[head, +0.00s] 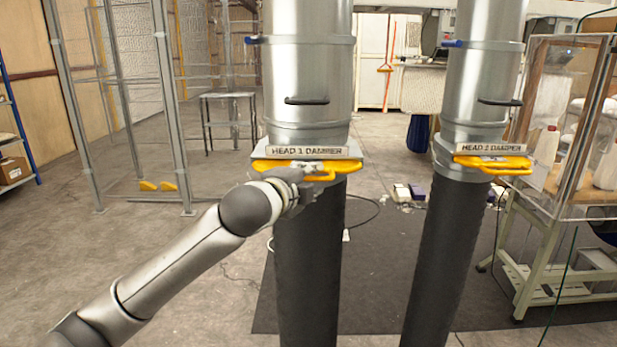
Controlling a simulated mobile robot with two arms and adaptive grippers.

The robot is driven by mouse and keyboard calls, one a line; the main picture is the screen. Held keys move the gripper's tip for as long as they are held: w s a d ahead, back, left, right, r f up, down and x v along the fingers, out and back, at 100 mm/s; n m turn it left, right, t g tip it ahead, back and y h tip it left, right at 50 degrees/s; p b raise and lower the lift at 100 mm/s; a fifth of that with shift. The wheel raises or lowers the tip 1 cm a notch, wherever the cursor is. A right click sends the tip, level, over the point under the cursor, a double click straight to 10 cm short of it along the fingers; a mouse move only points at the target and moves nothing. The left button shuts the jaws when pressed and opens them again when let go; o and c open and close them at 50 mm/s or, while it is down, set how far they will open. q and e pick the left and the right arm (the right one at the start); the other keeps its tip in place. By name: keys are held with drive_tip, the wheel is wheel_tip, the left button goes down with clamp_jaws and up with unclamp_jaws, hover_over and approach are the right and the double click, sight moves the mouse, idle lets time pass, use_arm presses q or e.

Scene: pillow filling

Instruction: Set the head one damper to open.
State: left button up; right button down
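The head 1 damper is a yellow slide plate with a handle (318,167) at the base of the left metal duct (307,70). A label plate reading "HEAD 1 DAMPER" (307,152) sits just above it. My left gripper (300,182) is at the front of the yellow plate, just below its left and middle part. It looks in contact or very close; I cannot tell which. Its fingers are small and partly overlap the plate, so I cannot see whether they are shut. My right gripper is not in view.
A similar yellow head 2 damper (492,163) is on the right duct (483,75). Black hoses (308,260) run down from both ducts to a dark mat (375,270). A glazed cabinet (570,130) stands at the right, a metal frame (120,100) at the left.

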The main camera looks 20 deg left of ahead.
use_arm(q)
drive_tip(key=shift+w, duration=0.15)
clamp_jaws()
idle(0.4)
